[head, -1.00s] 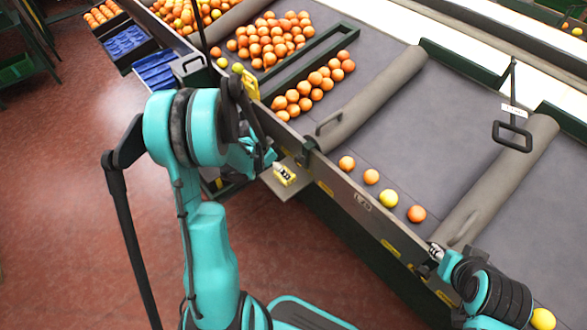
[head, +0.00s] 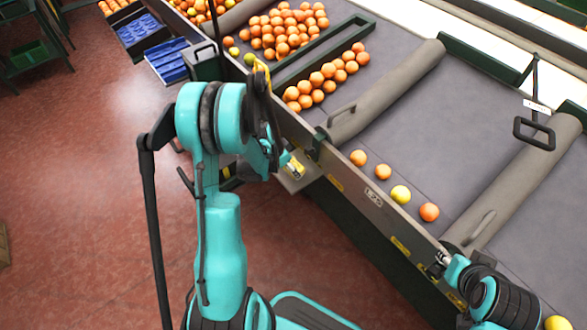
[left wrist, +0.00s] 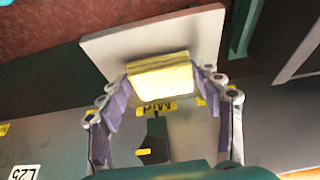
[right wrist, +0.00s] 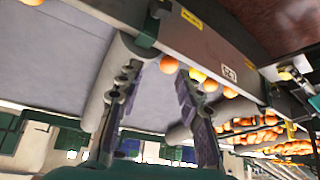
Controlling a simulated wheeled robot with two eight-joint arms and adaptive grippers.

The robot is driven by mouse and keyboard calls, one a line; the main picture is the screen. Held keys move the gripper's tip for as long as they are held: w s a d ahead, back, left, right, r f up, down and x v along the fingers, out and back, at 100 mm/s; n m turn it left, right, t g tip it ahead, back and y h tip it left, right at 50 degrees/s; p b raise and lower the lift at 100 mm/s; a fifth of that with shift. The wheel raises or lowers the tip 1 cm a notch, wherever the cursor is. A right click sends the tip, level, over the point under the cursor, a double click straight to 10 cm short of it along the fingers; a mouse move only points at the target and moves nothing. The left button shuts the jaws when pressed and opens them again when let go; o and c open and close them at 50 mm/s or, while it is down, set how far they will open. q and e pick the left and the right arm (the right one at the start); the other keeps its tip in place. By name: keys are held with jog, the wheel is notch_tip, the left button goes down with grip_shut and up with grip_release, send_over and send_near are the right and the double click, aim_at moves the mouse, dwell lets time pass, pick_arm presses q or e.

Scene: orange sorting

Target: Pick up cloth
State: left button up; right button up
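A yellow folded block (left wrist: 160,76), which looks like the cloth, lies on a small pale shelf (left wrist: 105,48) in the left wrist view. In the head view the yellow block (head: 296,169) shows on the shelf, partly covered by my left arm. My left gripper (left wrist: 165,82) is open, with one fingertip at each side of the block. I cannot tell whether the fingertips touch it. My right gripper (right wrist: 158,78) is open and empty beside the conveyor's side rail; it also shows in the head view (head: 437,264).
The conveyor's side rail (head: 372,197) runs beside the shelf. Several oranges (head: 429,212) lie on the grey belt between padded rollers (head: 390,92). Blue trays (head: 168,60) stand at the upper left. The red floor on the left is mostly clear.

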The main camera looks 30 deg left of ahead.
pick_arm(q)
jog(key=shift+r, duration=0.1)
notch_tip(320, 180, up, 18)
jog(key=p, duration=0.6)
jog(key=shift+p, duration=0.4)
